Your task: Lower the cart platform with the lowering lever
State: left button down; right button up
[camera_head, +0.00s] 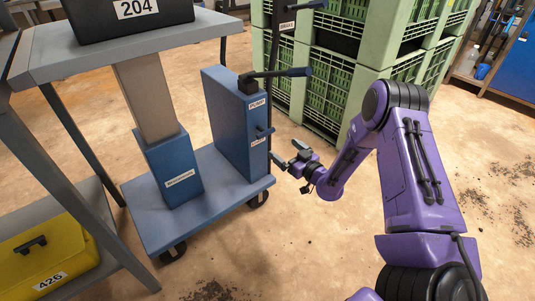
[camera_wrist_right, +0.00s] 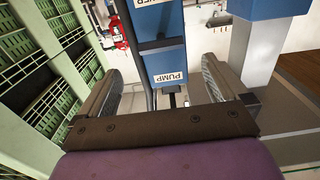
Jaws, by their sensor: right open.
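The blue cart (camera_head: 215,192) stands on the floor with its grey platform (camera_head: 120,50) raised on a column. Its blue pump box (camera_head: 228,115) carries a PUMP label with a long dark handle (camera_head: 285,73) above it. Lower on the same face, a short lever (camera_head: 265,132) sticks out just above a second label (camera_head: 258,143), whose text reads partly as "WER" in the right wrist view (camera_wrist_right: 150,3). My right gripper (camera_head: 290,159) is open and empty, a little right of and below this lever, apart from it. My left gripper is not in view.
A black case (camera_head: 130,18) marked 204 rests on the platform. A yellow case (camera_head: 45,260) marked 426 sits on a grey rack at the left. Green crates (camera_head: 320,85) stand stacked behind the pump box.

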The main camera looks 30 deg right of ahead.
aim_at(267, 134)
jog(key=w+b, duration=0.1)
jog(key=w, duration=0.2)
jog(key=w+b, duration=0.1)
jog(key=w, duration=0.3)
jog(key=w+b, duration=0.1)
jog(key=w, duration=0.2)
jog(key=shift+w+a+r, duration=0.1)
jog(key=shift+w+a, duration=0.15)
jog(key=shift+a, duration=0.15)
jog(key=c, duration=0.9)
